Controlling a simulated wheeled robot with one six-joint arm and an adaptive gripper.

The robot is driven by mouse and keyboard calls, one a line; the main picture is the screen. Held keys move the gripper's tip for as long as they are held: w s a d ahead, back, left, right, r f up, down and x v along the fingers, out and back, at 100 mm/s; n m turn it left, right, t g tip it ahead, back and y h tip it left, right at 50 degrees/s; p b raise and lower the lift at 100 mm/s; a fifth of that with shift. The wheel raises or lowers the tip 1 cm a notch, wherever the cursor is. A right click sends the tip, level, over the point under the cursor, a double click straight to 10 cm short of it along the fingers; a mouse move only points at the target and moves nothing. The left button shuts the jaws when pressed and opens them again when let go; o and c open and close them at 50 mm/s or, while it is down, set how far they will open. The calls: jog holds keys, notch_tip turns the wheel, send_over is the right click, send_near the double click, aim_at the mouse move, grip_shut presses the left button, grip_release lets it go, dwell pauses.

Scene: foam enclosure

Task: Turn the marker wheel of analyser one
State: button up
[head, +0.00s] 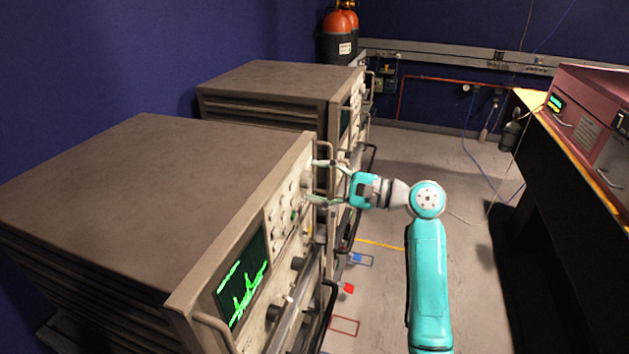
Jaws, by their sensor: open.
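Two large grey-brown analysers stand in a row on the left. The near analyser (150,165) has a lit screen (243,278) with a green trace, and several knobs and buttons on its front panel. The far analyser (275,80) stands behind it; no label shows which is analyser one. My gripper (313,181) is open at the far upper part of the near analyser's panel, its two fingers pointing left at the panel. A dark knob (306,179) shows between the fingertips; whether they touch it, and whether it is the marker wheel, I cannot tell.
Metal handles (213,330) stick out from the near analyser's front edges. Red and blue items (347,288) are low beside it. A dark bench with a maroon instrument (590,105) stands on the right. Orange gas cylinders (338,35) stand at the back. The grey floor between is mostly clear.

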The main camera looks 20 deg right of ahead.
jog(key=shift+w+a, duration=0.3)
jog(key=shift+a, duration=0.1)
jog(key=c, duration=1.1)
jog(key=shift+c, duration=0.2)
jog(key=shift+n, duration=0.4)
